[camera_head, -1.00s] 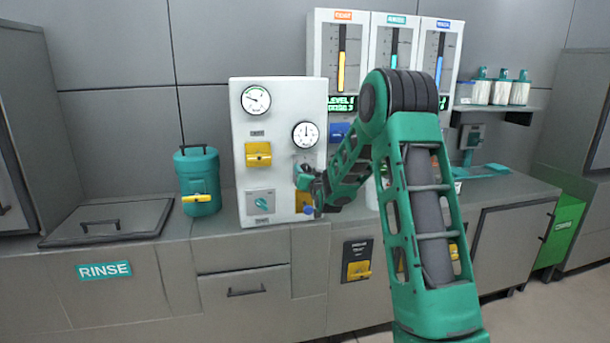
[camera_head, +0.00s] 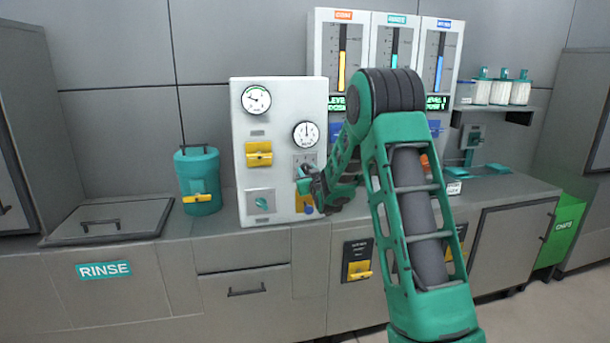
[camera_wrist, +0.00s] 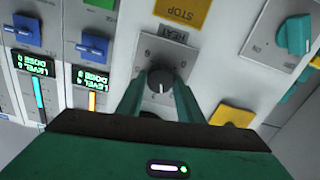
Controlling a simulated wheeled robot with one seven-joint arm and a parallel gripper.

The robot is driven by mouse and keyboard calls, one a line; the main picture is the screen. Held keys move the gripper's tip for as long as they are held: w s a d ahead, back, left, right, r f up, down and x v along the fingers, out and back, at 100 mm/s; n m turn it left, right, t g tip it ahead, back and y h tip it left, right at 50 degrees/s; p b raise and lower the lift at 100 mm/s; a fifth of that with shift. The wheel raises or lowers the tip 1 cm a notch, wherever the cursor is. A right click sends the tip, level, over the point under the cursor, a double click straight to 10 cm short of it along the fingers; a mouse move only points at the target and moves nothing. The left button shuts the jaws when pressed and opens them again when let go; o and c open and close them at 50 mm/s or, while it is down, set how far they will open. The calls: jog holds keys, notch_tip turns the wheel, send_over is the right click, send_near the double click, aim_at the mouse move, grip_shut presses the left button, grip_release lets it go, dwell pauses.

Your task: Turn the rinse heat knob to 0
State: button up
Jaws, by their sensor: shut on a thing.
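The heat knob (camera_wrist: 160,80) is a dark round dial on a grey square plate marked HEAT, seen upside down in the wrist view. My gripper (camera_wrist: 158,92) has its two green fingers on either side of the knob and is shut on it. In the head view, my gripper (camera_head: 306,184) is at the right part of the white control panel (camera_head: 282,100), below the right gauge, and hides the knob there. Which number the knob points to is too small to tell.
A yellow STOP plate (camera_wrist: 182,10) is close to the knob. A teal switch (camera_wrist: 294,35) and a yellow part (camera_wrist: 232,115) are nearby on the panel. A teal canister (camera_head: 198,178) stands left of the panel. Level displays (camera_head: 382,60) rise behind my arm.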

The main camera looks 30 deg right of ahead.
jog(key=n, duration=0.7)
jog(key=shift+w+a+f, duration=0.1)
jog(key=shift+a, duration=0.2)
jog(key=n, duration=0.6)
jog(key=shift+a+f+n, duration=0.1)
jog(key=shift+f+n, duration=0.05)
jog(key=shift+n, duration=0.25)
jog(key=shift+a+f+n, duration=0.1)
jog(key=shift+f+n, duration=0.1)
jog(key=shift+n, duration=1.9)
jog(key=shift+f+n, duration=0.15)
jog(key=shift+n, duration=1.95)
jog(key=o, duration=1)
jog(key=shift+o, duration=0.3)
jog(key=shift+d+r, duration=0.15)
jog(key=shift+d, duration=0.05)
